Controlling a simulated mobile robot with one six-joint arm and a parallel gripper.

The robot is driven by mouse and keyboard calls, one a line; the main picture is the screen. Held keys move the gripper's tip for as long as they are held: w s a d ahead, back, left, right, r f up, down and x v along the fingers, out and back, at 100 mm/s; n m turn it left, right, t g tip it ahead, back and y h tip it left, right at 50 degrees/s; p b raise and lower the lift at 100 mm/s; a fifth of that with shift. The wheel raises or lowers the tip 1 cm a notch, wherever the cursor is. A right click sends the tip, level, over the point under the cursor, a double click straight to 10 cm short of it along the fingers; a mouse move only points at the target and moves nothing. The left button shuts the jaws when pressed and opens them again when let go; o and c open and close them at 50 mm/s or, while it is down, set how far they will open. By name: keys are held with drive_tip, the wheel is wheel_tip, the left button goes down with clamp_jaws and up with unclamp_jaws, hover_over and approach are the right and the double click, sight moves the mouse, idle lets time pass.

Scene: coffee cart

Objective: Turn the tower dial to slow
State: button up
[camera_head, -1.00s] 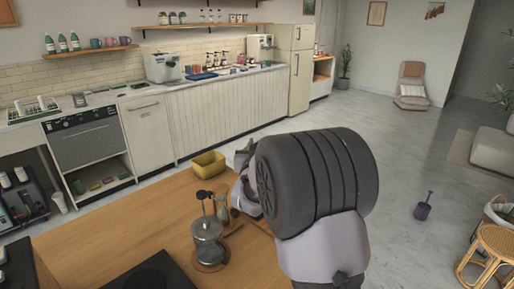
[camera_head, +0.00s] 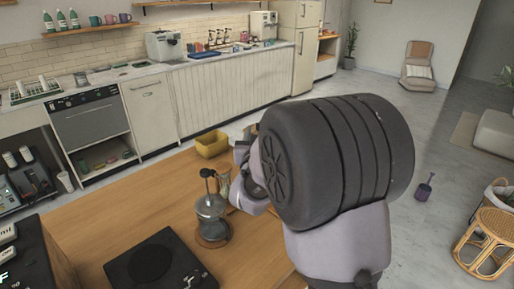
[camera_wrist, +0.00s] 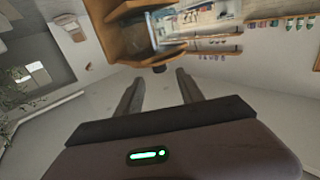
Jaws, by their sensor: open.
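No tower dial can be made out clearly in either view. A dark box with white lettering (camera_head: 22,262) is cut off at the lower left of the head view. In the wrist view my gripper (camera_wrist: 158,78) has its two fingers apart with nothing between them. In the head view my gripper is mostly hidden behind my large dark arm joint.
The wooden counter (camera_head: 110,222) carries a flat black device (camera_head: 160,265) and a yellow bin (camera_head: 212,144) shows just beyond its far edge. A kitchen run (camera_head: 225,100) lines the back wall. A rattan stool (camera_head: 486,240) stands on the open floor at right.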

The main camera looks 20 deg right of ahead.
drive_tip(key=v, duration=1.1)
drive_tip(key=s+a+g+y, duration=0.3)
drive_tip(key=s+a+y, duration=0.3)
drive_tip(key=a+y, duration=0.25)
drive_tip(key=s+a+f+g+y, duration=0.1)
drive_tip(key=s+a+f+g, duration=0.1)
drive_tip(key=s, duration=0.8)
drive_tip(key=s+a+f+n+g+y, duration=0.1)
drive_tip(key=s+a+g, duration=0.3)
drive_tip(key=s, duration=0.6)
drive_tip(key=shift+f+g, duration=0.5)
drive_tip(key=shift+f, duration=0.05)
